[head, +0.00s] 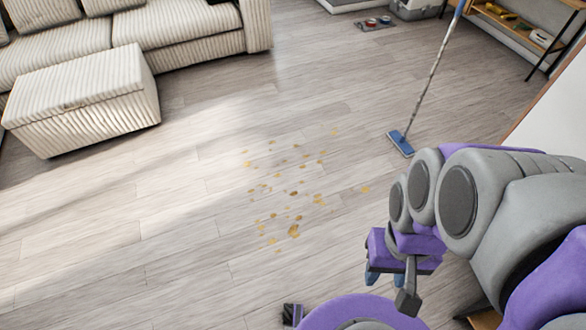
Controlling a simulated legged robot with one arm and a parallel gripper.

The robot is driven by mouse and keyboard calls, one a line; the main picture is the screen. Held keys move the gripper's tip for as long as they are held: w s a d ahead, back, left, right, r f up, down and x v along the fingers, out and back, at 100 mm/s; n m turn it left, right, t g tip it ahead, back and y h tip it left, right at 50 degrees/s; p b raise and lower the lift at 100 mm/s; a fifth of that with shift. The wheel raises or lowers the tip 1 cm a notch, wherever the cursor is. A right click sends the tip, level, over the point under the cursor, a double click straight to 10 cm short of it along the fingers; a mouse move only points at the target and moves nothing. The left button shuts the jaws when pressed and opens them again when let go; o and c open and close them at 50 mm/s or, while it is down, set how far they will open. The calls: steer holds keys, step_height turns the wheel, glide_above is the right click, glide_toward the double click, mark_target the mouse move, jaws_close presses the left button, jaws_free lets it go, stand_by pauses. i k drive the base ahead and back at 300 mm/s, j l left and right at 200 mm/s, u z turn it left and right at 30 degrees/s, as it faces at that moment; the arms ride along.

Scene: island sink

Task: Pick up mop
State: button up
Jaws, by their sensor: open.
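The mop (425,85) stands at the upper right, its thin pole tilted up and to the right. Its flat blue head (400,143) lies on the floor, and the top of the pole runs out of the picture. My gripper (385,279) is at the lower right, pointing down and open, with nothing visible in it. It is apart from the mop, nearer to me and below it in the picture. Part of the gripper is hidden by my arm.
Yellow-brown stains (290,195) spot the middle of the wood floor. A cream sofa (150,40) and ottoman (85,100) fill the upper left. A shelf (515,25) with items stands at the upper right, near a white surface (553,115). The floor between is clear.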

mark_target(400, 141)
steer(key=i+l, duration=0.25)
steer(key=i, duration=0.25)
steer(key=i+l, duration=0.2)
steer(key=i, duration=0.35)
steer(key=i+l+u, duration=0.1)
steer(key=i+l, duration=0.15)
steer(key=i, duration=0.25)
steer(key=i+l, duration=0.25)
steer(key=i, duration=0.25)
steer(key=i+l, duration=0.3)
steer(key=i, duration=0.2)
steer(key=j+u, duration=0.05)
